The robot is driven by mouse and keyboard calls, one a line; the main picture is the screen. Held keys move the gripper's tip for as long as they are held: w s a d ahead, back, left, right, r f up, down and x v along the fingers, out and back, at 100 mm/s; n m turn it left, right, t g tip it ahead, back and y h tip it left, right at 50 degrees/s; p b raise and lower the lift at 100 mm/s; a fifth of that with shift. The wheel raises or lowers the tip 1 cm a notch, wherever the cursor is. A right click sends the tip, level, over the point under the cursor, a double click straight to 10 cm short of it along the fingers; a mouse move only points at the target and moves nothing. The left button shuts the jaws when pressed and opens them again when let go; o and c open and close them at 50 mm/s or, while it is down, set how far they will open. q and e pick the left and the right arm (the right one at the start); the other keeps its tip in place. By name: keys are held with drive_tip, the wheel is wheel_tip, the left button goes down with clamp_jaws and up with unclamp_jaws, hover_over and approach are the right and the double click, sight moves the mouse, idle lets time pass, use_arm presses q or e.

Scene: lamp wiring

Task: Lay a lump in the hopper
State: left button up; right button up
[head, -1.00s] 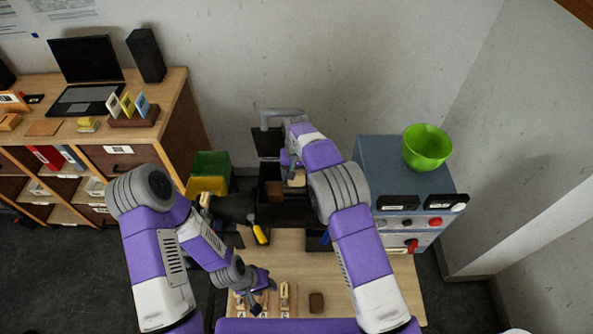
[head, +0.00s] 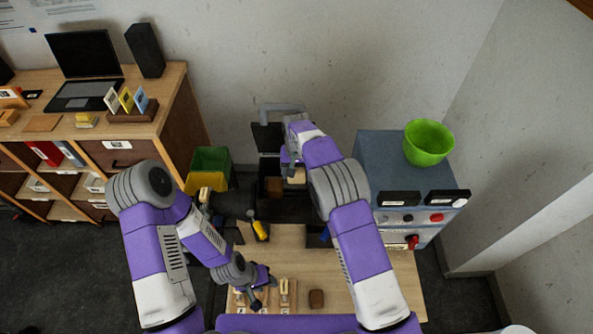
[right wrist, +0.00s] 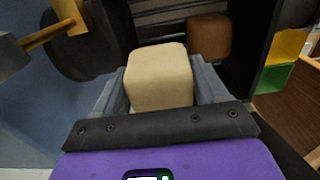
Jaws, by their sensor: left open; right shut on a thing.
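A cream lump (right wrist: 158,78) is held between the jaws of my right gripper (right wrist: 155,92). In the head view the lump (head: 296,176) shows partly below my right gripper (head: 292,165), at the black hopper (right wrist: 245,65). A brown lump (right wrist: 210,38) lies inside the dark hopper, beside and beyond the cream one; it also shows in the head view (head: 273,187). I cannot tell whether the cream lump touches the hopper floor. Another brown lump (head: 316,298) lies on the table. My left gripper (head: 265,291) is open and empty, low over the table's front.
Small wooden pieces (head: 284,290) stand by my left gripper on the wooden table (head: 350,290). A blue-grey cabinet (head: 375,165) with a green bowl (head: 428,144) is on the right. Green (head: 210,163) and yellow (head: 205,181) bins are left of the hopper.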

drive_tip(key=shift+f, duration=0.15)
drive_tip(key=o, duration=1.5)
wheel_tip(320, 180, up, 8)
drive_tip(key=p, duration=0.2)
drive_tip(key=shift+r+p, duration=0.25)
drive_tip(key=shift+p, duration=0.05)
drive_tip(key=shift+f, duration=0.1)
